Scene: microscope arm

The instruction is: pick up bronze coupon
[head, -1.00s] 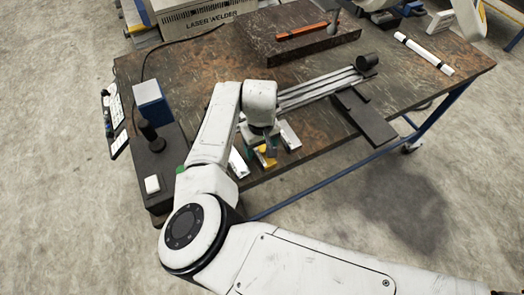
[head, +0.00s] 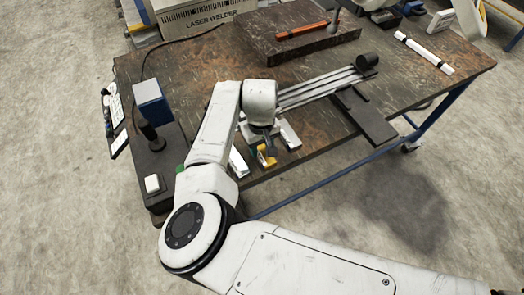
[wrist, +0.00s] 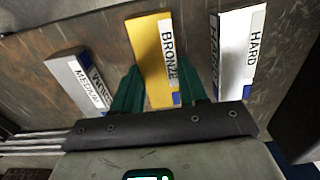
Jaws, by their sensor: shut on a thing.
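The bronze coupon (wrist: 150,45) is a yellow block with a white BRONZE label and a blue patch at its near end in the wrist view. It shows as a small yellow piece (head: 265,160) near the table's front edge in the head view. My gripper (wrist: 163,78) has its two green fingers on either side of the coupon and is shut on it. In the head view my gripper (head: 265,146) is partly hidden by my wrist. I cannot tell whether the coupon is clear of the table.
A grey MEDIUM coupon (wrist: 75,80) lies to the left and a white HARD coupon (wrist: 238,55) close to the right in the wrist view. A black control box with a blue block (head: 152,103) stands at the table's left. Silver rails (head: 318,87) run beyond my gripper.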

